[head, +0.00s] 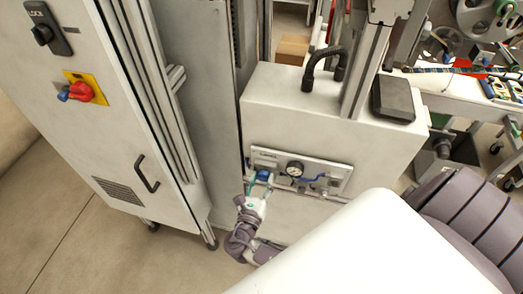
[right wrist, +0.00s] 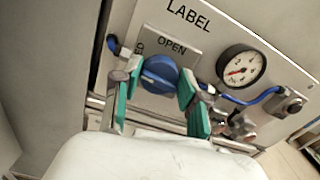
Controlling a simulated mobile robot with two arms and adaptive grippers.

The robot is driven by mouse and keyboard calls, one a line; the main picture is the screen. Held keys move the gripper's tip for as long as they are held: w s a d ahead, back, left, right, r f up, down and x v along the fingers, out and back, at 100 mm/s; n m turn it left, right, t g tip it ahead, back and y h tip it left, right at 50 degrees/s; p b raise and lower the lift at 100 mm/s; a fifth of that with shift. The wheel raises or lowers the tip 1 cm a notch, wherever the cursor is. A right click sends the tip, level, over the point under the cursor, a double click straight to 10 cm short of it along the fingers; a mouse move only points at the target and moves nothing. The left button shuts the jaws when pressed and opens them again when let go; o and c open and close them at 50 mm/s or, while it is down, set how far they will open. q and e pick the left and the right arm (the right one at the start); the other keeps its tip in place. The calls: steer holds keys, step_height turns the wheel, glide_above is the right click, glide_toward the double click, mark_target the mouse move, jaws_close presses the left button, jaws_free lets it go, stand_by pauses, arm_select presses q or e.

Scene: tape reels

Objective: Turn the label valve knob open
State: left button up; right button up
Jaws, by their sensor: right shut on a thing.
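The blue label valve knob (right wrist: 160,73) sits on a grey panel under the words LABEL and OPEN. It also shows small in the head view (head: 263,175). My right gripper (right wrist: 157,80) has its green-padded fingers on either side of the knob and is shut on it. In the head view my right gripper (head: 257,187) reaches the left part of the panel from below. I cannot tell the knob's exact setting. My left gripper is out of view.
A pressure gauge (right wrist: 240,66) and blue tubing (right wrist: 250,98) with metal fittings lie just right of the knob. The panel is on a pale machine box (head: 300,112). A tall cabinet (head: 110,130) with a red switch (head: 81,91) stands to the left.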

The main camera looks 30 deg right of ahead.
steer(key=shift+s+d+f+m+b, duration=0.1)
steer(key=shift+f+m+b, duration=0.05)
steer(key=shift+m+b, duration=3.7)
steer(key=shift+s+d+f+m+b, duration=0.1)
steer(key=shift+m+b, duration=2.7)
steer(key=shift+m, duration=1.95)
steer(key=o, duration=1.1)
steer(key=shift+r, duration=0.1)
steer(key=shift+o, duration=0.2)
steer(key=shift+a, duration=0.1)
steer(key=v, duration=1.2)
